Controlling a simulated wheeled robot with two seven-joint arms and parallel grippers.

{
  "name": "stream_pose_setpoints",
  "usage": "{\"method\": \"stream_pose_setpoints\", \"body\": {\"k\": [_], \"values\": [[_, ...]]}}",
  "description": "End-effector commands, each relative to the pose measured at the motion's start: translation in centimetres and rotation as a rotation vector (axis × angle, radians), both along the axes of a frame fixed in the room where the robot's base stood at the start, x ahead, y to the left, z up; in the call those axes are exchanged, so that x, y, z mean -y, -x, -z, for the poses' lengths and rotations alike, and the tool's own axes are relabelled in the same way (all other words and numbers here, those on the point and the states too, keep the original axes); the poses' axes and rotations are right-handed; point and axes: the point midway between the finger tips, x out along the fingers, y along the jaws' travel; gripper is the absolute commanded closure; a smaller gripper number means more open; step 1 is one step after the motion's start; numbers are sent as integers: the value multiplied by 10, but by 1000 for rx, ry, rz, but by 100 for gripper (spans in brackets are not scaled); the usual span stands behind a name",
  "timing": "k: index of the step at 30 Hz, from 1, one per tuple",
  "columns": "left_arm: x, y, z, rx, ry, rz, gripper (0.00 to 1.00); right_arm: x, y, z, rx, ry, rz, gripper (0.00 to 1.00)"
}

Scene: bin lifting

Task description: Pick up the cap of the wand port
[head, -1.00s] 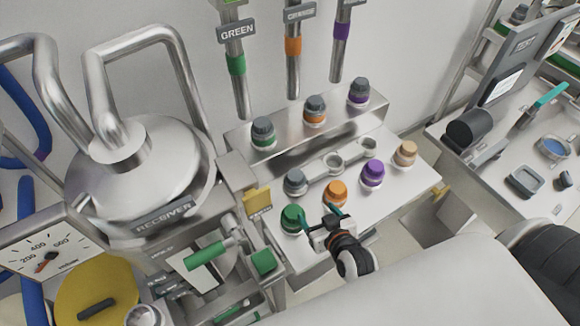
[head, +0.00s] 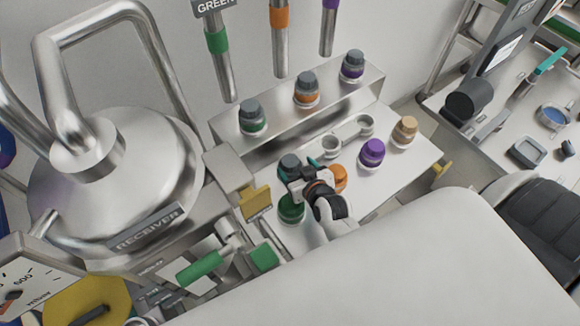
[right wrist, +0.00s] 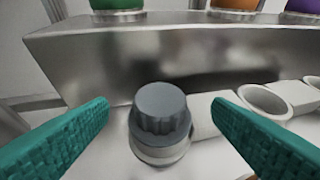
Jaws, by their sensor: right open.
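A dark grey ribbed cap (right wrist: 160,112) sits on a pale round collar on the front shelf. No readable label marks it as the wand port's cap. In the right wrist view it stands upright between the two teal fingers of my right gripper (right wrist: 160,118), apart from both. In the head view the grey cap (head: 288,161) is partly covered by my right gripper (head: 299,168), which is open and empty around or just in front of it. My left gripper is not in view.
A green cap (head: 291,210), an orange cap (head: 340,178), a purple cap (head: 372,152) and a tan cap (head: 405,130) stand near my right gripper. A raised steel ledge (head: 285,130) with grey-topped ports lies behind. The steel receiver (head: 110,185) stands left.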

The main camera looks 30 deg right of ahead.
Motion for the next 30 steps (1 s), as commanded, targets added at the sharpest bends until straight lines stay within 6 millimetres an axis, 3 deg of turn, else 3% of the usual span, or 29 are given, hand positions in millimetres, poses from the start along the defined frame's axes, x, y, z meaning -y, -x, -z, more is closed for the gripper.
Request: {"method": "stream_pose_setpoints", "body": {"k": [3, 9, 20, 30], "values": [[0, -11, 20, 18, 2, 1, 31, 0, -18, 14, 3, -1, 0, 26], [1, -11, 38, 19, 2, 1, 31, 2, -42, 24, 2, 0, 0, 26], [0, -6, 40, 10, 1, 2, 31, 2, -48, 23, 0, 0, 0, 26], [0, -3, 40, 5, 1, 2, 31, 2, -48, 23, 0, 0, 0, 82]]}}
